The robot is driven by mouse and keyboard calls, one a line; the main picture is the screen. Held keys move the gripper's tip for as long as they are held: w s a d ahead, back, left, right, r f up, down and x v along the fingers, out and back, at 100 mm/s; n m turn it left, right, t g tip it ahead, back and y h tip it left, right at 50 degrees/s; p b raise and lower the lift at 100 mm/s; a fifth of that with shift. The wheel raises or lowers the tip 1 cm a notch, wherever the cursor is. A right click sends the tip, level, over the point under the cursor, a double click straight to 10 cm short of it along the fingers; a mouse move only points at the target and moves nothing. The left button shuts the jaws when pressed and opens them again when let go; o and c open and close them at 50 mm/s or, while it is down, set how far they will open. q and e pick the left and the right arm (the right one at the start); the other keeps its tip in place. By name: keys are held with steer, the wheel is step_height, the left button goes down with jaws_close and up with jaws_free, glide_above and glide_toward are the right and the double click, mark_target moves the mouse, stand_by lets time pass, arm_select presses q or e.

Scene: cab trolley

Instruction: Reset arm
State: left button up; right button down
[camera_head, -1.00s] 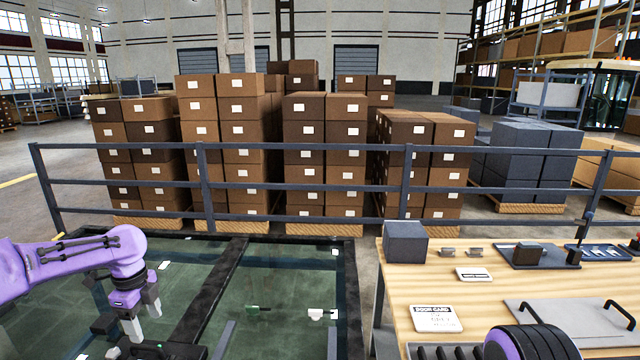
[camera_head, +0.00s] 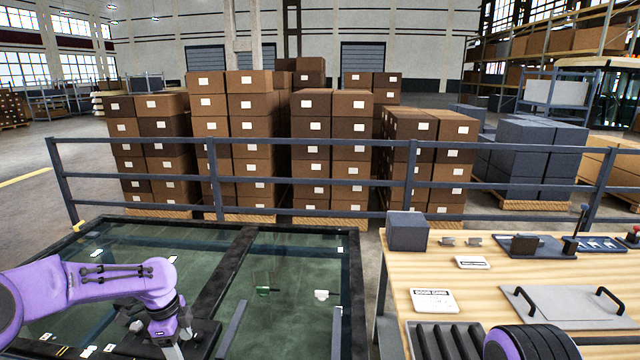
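My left arm reaches in from the left, a purple arm bent downward over the dark-framed glass panel (camera_head: 285,262). My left gripper (camera_head: 172,347) points down at the bottom of the view, over the near left part of the frame. Its fingers are small and partly hidden, so I cannot tell whether they are apart. Nothing is clearly seen held in it. Of my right arm only a rounded purple and black part shows at the bottom right; its gripper is out of view.
A wooden workbench (camera_head: 395,285) stands at the right, bearing a dark box (camera_head: 407,231), a door card (camera_head: 434,301), a grey plate with handles (camera_head: 562,306) and small fittings. A grey railing (camera_head: 300,181) runs behind, with stacked cartons (camera_head: 330,150) beyond it.

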arm_select(q)
steer(key=s+d+f+n+t, duration=0.1)
steer(key=s+d+f+n, duration=0.45)
steer(key=s+f, duration=0.35)
steer(key=s+d+f+n+t, duration=0.1)
steer(key=s+d+f+n, duration=0.45)
steer(key=f, duration=0.55)
steer(key=s+a+n+y+b, duration=0.1)
steer(key=s+a+n, duration=0.25)
steer(key=s, duration=0.45)
steer(key=s+a+f+n+t+y, duration=0.1)
steer(key=s+a+n+y, duration=0.1)
steer(key=s+n, duration=0.45)
steer(key=s+a+n+y+b, duration=0.1)
steer(key=s+a+n, duration=0.15)
steer(key=s, duration=0.75)
step_height(320, 180, down, 9)
steer(key=b, duration=0.8)
steer(key=shift+w+a, duration=0.25)
steer(key=shift+w, duration=0.15)
